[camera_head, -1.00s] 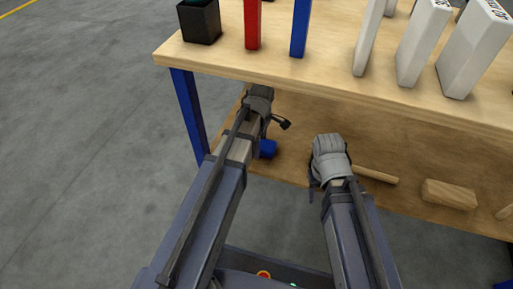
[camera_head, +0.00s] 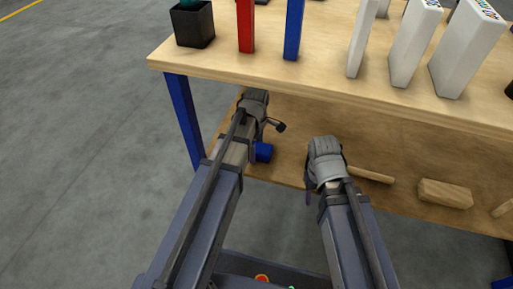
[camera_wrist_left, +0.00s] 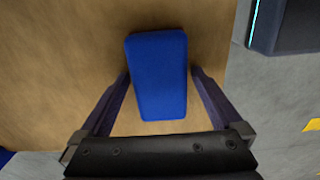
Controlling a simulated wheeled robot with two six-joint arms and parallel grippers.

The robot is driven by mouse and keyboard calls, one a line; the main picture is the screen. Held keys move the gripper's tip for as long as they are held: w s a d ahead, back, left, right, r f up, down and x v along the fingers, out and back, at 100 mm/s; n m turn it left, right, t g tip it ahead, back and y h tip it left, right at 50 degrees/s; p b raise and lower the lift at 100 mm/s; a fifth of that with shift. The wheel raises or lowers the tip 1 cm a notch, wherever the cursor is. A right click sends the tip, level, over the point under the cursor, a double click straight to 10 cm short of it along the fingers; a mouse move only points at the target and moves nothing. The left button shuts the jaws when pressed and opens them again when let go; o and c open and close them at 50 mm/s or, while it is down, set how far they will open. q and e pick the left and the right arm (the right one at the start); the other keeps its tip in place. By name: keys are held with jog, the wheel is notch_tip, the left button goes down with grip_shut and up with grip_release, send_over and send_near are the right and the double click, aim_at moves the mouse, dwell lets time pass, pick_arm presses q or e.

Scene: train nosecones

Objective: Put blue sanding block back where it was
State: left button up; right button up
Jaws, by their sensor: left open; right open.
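The blue sanding block (camera_wrist_left: 158,75) lies on the wooden lower shelf in the left wrist view. My left gripper (camera_wrist_left: 160,73) is open, with one finger on either side of the block; I cannot tell whether they touch it. In the head view a blue piece, seemingly the same block (camera_head: 264,152), shows just right of my left arm near the shelf's front edge, partly hidden. My left gripper (camera_head: 254,104) is below the tabletop there, its fingertips hidden. My right gripper (camera_head: 325,158) is open over the shelf's front, apart from the block.
The lower shelf (camera_head: 400,165) also holds a wooden rod (camera_head: 370,174) and a wooden block (camera_head: 445,193) at right. The tabletop (camera_head: 270,70) overhangs my left gripper. On it stand a black cup (camera_head: 193,27), red and blue uprights and white boxes. A blue leg (camera_head: 181,118) stands at left.

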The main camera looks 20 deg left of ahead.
aim_at(257, 147)
pick_arm(q)
notch_tip(257, 147, up, 8)
jog(key=p, duration=0.7)
jog(key=shift+f, duration=0.15)
jog(key=s+d+m, duration=0.5)
jog(key=s+m, duration=0.2)
jog(key=m, duration=0.3)
jog(key=s+d+m+y, duration=0.1)
jog(key=s+d+m, duration=0.4)
jog(key=m, duration=0.6)
jog(key=shift+s, duration=1.1)
